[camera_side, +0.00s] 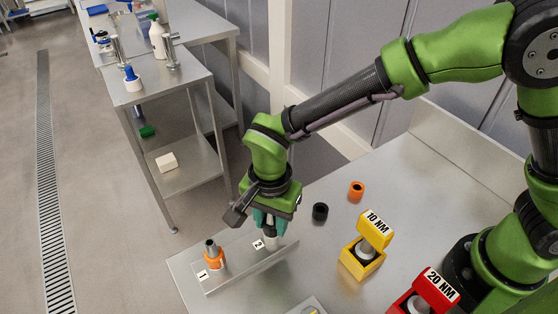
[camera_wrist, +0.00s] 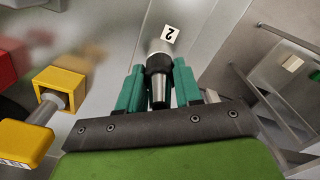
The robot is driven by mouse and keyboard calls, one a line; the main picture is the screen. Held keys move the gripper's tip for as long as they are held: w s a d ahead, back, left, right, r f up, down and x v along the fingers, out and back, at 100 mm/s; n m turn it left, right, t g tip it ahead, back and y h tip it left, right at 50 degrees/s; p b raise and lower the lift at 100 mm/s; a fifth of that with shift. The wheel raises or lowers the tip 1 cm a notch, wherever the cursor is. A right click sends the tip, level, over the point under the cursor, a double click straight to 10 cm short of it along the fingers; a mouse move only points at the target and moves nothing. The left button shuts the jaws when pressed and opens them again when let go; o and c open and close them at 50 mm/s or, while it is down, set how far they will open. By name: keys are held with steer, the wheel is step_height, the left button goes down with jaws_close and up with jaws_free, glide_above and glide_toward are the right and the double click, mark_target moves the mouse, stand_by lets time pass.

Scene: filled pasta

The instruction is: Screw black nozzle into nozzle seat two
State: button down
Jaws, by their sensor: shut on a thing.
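My gripper (camera_side: 266,222) points down over the place marked 2 on the metal plate (camera_side: 235,276). In the wrist view its green fingers (camera_wrist: 159,84) are shut on the black nozzle, a grey metal cone with a black collar (camera_wrist: 158,64). The nozzle's far end is in line with the pale round seat two (camera_wrist: 158,46), beside the "2" label (camera_wrist: 170,33). The side view shows the metal of seat two's spot (camera_side: 270,241) under the fingers. Whether the threads are engaged I cannot tell. An orange-collared nozzle (camera_side: 214,258) stands upright at place 1.
A black ring (camera_side: 320,212) and an orange ring (camera_side: 356,190) lie on the table behind the plate. A yellow "10 NM" tool (camera_side: 375,231) and a red "20 NM" tool (camera_side: 434,291) stand to the right. A steel side bench (camera_side: 184,84) stands at back left.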

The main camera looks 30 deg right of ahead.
steer(key=m, duration=0.9)
steer(key=shift+m, duration=0.3)
steer(key=c, duration=0.7)
jaws_free()
steer(key=shift+o, duration=0.4)
steer(key=shift+o, duration=0.9)
steer(key=shift+r, duration=3.5)
